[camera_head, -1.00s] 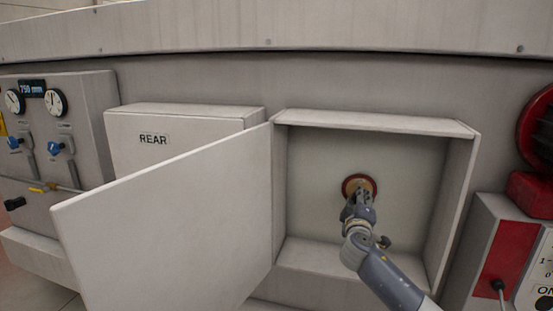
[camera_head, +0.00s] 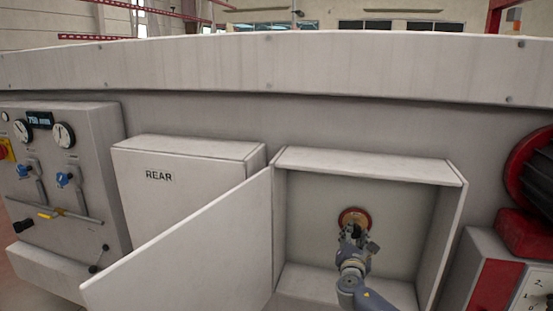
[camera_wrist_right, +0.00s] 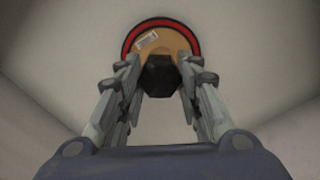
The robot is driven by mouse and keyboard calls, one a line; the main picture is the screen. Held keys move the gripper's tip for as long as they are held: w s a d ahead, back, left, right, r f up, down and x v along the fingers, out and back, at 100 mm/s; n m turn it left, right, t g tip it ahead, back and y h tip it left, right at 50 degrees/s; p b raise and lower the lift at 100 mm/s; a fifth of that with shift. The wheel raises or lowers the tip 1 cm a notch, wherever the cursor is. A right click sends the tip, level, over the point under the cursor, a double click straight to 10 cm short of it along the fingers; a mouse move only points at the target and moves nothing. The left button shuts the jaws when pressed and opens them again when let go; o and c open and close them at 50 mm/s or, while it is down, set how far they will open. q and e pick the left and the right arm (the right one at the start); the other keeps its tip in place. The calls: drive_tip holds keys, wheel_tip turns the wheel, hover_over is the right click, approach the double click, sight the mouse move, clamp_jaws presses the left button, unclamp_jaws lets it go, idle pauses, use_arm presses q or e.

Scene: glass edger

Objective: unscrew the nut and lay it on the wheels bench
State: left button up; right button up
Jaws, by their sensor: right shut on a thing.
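In the right wrist view, a dark hexagonal nut (camera_wrist_right: 160,76) sits between the fingertips of my right gripper (camera_wrist_right: 159,78), which is shut on it. Behind it is a round tan wheel with a red rim and a small pale label (camera_wrist_right: 146,41). In the head view the wheel (camera_head: 345,215) is on the back wall of an open box, and my right gripper (camera_head: 356,234) reaches in just in front of it. I cannot tell whether the nut still touches the wheel. My left gripper and the wheels bench are not in view.
The open housing (camera_head: 455,215) surrounds the gripper with walls on its sides, top and bottom. Its door (camera_head: 190,255) swings out to the left. A closed box marked REAR (camera_head: 190,185), a gauge panel (camera_head: 95,150) and a red-and-white control box (camera_head: 493,285) stand beside it.

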drive_tip(key=n+p, duration=0.2)
drive_tip(key=n, duration=0.1)
drive_tip(key=shift+r+n, duration=0.3)
drive_tip(key=shift+f+n, duration=0.15)
drive_tip(key=shift+n, duration=0.65)
drive_tip(key=shift+f+n, duration=0.15)
drive_tip(key=shift+n, duration=0.55)
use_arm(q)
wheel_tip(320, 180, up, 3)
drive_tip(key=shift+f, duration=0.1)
use_arm(e)
drive_tip(key=o, duration=1.1)
drive_tip(key=shift+c, duration=0.2)
